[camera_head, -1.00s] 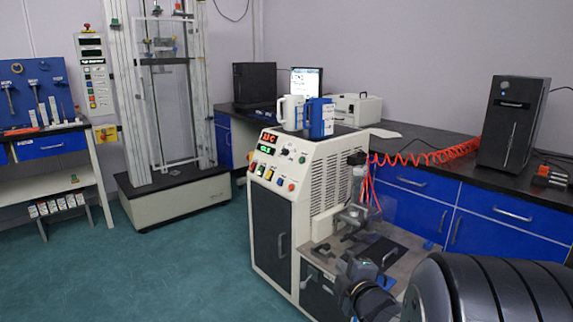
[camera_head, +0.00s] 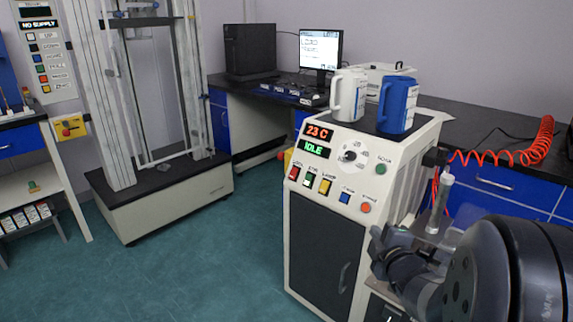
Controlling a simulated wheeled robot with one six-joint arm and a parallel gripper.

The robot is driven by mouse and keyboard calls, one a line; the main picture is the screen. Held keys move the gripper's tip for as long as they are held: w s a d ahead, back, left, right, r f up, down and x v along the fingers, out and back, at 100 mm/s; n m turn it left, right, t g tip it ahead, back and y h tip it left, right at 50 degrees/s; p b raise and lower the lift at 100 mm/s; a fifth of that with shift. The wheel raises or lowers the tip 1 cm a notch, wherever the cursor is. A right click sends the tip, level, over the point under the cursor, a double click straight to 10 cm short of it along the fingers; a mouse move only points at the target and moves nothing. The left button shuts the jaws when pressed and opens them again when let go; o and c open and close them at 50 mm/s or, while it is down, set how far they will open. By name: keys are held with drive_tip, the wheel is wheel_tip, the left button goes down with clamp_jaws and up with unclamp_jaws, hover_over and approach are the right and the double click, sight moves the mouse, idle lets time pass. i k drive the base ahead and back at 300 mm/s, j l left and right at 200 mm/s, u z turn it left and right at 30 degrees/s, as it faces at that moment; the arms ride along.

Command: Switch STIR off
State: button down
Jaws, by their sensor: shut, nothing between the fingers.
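The rheometer's front panel (camera_head: 335,172) is on a cream cabinet at centre right. It has a red (camera_head: 295,173), a green (camera_head: 309,180) and a yellow control (camera_head: 325,187) in a row, with a blue (camera_head: 345,197) and an orange-red button (camera_head: 366,207) to their right. The small labels are too blurred to tell which control is STIR. A red display reads 23 C (camera_head: 319,132) and a green one reads IDLE (camera_head: 314,148). My gripper (camera_head: 378,240) is shut and empty, low and right of the panel, apart from its buttons; my arm partly hides the machine's right side.
A white jug (camera_head: 346,96) and a blue jug (camera_head: 397,105) stand on top of the machine. A coiled red hose (camera_head: 510,155) runs along the bench at right. A tall test frame (camera_head: 150,205) stands at left. The green floor (camera_head: 200,275) before the cabinet is clear.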

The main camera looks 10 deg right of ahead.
sight(308, 179)
drive_tip(key=i+j, duration=0.65)
drive_tip(key=i, duration=0.1)
